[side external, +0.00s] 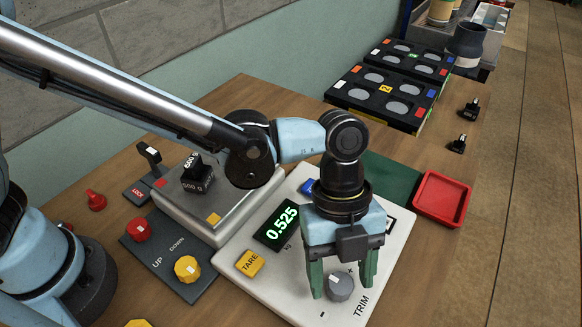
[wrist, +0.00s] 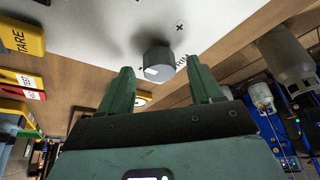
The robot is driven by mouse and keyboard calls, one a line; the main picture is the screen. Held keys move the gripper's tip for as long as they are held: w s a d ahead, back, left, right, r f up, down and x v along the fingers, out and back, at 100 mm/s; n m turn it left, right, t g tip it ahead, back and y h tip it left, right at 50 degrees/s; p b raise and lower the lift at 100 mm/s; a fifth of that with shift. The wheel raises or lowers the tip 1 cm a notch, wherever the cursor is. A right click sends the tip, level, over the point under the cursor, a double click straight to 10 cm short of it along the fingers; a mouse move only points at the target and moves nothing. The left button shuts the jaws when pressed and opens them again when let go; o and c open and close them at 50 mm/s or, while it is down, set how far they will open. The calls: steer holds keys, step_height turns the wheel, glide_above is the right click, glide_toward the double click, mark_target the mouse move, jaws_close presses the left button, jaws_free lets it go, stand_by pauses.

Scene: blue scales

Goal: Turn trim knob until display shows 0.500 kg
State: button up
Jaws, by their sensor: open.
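The grey trim knob (side external: 340,285) sits on the white scale panel (side external: 262,287), near the printed word TRIM. The display (side external: 277,226) on that panel reads 0.525 in green digits. My gripper (side external: 342,282) is above the panel with its green fingers pointing down, one on each side of the knob in the side view. In the wrist view the knob (wrist: 158,64) shows just past the open fingertips (wrist: 158,68), between them in line, with space on both sides. The fingers are apart and hold nothing.
A yellow TARE button (side external: 249,263) is left of the knob. The weighing plate (side external: 200,192) carries a black weight (side external: 197,175). A red tray (side external: 442,198) lies right of the panel. A dark control box with a red knob (side external: 138,229) and a yellow knob (side external: 187,268) stands at left.

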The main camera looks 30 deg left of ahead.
steer(key=shift+f, duration=0.15)
steer(key=shift+c, duration=0.3)
steer(key=c, duration=1)
